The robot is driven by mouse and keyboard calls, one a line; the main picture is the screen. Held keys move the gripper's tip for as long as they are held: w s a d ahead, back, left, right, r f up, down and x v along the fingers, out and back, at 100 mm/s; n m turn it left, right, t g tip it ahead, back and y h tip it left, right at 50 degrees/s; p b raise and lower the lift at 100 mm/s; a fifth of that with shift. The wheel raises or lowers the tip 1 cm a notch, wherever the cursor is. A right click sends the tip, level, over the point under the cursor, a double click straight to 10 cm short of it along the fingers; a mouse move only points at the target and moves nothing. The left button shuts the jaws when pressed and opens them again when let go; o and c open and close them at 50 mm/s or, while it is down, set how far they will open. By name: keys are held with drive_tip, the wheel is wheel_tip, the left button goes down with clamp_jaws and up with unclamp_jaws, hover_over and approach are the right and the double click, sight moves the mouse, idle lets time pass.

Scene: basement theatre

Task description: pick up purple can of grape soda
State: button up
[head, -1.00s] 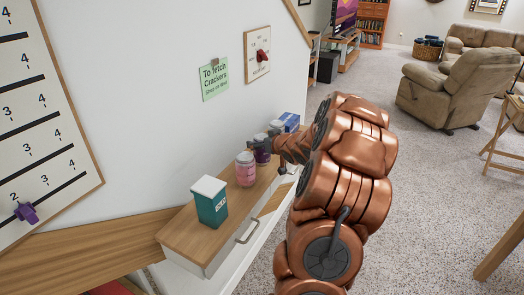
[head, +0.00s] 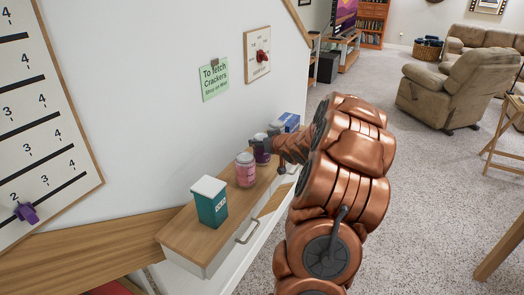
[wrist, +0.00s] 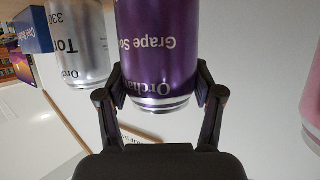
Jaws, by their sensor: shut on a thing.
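The purple can of grape soda (head: 262,156) is near the far end of the narrow wooden-topped cabinet (head: 188,237), between a pink can (head: 245,170) and a silver tonic can. My gripper (head: 268,146) is shut on the purple can. In the wrist view, which is upside down, the gripper (wrist: 160,92) has one finger on each side of the purple can (wrist: 160,45). I cannot tell whether the purple can touches the cabinet top.
The silver can (wrist: 80,45) stands close beside, with a blue box (head: 290,121) behind it. A teal box with a white lid (head: 211,204) stands at the cabinet's near end. The wall is close on the left; open carpet (head: 430,180) lies right.

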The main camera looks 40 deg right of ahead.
drive_tip(key=shift+c, duration=0.7)
drive_tip(key=shift+r, duration=0.1)
